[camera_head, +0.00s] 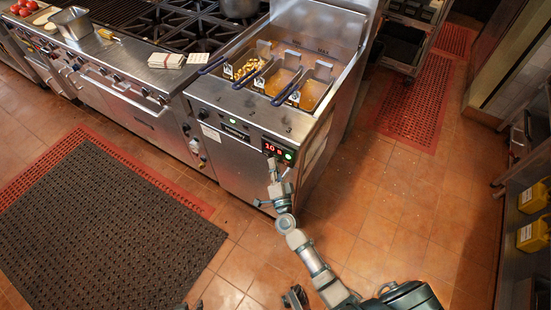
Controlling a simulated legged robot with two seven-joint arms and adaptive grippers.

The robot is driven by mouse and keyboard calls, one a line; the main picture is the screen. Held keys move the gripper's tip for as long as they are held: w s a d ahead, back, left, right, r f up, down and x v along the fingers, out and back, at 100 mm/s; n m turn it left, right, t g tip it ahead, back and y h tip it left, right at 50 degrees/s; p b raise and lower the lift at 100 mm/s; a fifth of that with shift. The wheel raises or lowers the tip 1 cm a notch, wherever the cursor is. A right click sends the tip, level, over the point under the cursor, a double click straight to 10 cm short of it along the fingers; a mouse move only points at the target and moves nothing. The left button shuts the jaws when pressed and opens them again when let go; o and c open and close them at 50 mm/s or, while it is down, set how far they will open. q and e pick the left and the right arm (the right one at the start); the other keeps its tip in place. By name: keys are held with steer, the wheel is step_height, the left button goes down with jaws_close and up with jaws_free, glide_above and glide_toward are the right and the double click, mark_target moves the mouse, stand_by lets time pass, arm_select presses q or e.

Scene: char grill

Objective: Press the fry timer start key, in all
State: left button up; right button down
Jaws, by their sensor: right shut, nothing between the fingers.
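The fry timer (273,149) is a dark panel with red lit digits on the right end of the fryer's front. A green lit key (288,155) sits at its right end. My right gripper (272,163) is shut and empty, with its tips at the lower edge of the panel, left of the green key. I cannot tell whether the tips touch the panel. The gripper may hide part of the panel's lower edge.
The fryer (215,106) holds several baskets with dark blue handles, one with fries (248,68). A range (140,100) adjoins it on the left. A dark mat (110,225) lies at left. The tiled floor (385,210) right of the fryer is clear.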

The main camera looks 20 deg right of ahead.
steer(key=shift+s+a, duration=0.5)
steer(key=shift+a, duration=0.05)
steer(key=s+a, duration=0.1)
steer(key=a, duration=0.1)
steer(key=s+a+p, duration=0.1)
steer(key=s+a, duration=0.1)
stand_by(0.5)
steer(key=shift+f, duration=0.1)
stand_by(0.5)
